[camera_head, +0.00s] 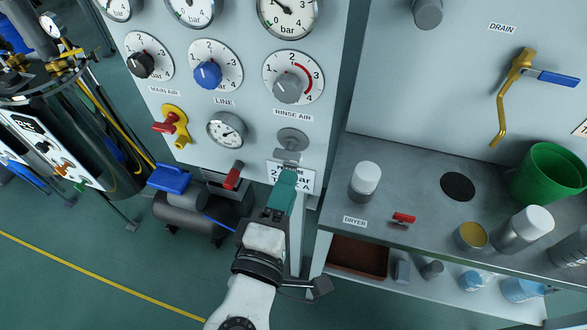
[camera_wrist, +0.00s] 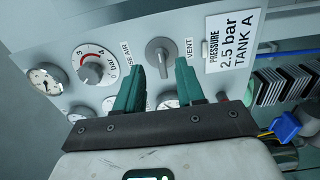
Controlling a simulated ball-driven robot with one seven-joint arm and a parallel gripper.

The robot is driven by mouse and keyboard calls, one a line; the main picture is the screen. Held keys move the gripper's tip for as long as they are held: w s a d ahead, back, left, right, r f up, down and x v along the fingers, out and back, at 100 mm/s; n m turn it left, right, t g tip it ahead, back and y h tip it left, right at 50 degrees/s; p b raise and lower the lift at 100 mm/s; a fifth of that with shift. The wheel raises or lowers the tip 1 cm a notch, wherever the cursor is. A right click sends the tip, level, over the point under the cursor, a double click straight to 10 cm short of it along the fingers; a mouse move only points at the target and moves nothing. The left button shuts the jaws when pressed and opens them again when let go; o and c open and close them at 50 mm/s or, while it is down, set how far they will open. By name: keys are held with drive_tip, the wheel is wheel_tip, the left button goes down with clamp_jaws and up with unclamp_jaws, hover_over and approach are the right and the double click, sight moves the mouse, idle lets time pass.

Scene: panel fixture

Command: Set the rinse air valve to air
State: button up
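The rinse air valve (camera_head: 292,138) is a round grey knob with a raised grey handle, on the panel under the RINSE AIR label (camera_head: 292,115). In the wrist view the valve (camera_wrist: 160,50) lies beyond and between my fingertips, with a label ending in AIR on its left and VENT (camera_wrist: 189,49) on its right. Its exact setting is hard to read. My gripper (camera_head: 286,172) is just below the valve in the head view. In the wrist view my gripper (camera_wrist: 160,68) shows two green fingers spread apart, open and empty. No contact with the valve is clear.
The rinse air regulator (camera_head: 289,89) and blue line regulator (camera_head: 208,75) are above. A red-handled lever (camera_head: 234,175) is left of my gripper. A bench (camera_head: 415,165) with a white-capped bottle (camera_head: 365,182) stands right. A pressure card (camera_wrist: 234,40) is close to my fingers.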

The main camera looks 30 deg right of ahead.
drive_tip(key=v, duration=0.3)
drive_tip(key=shift+s+a, duration=0.1)
idle(0.5)
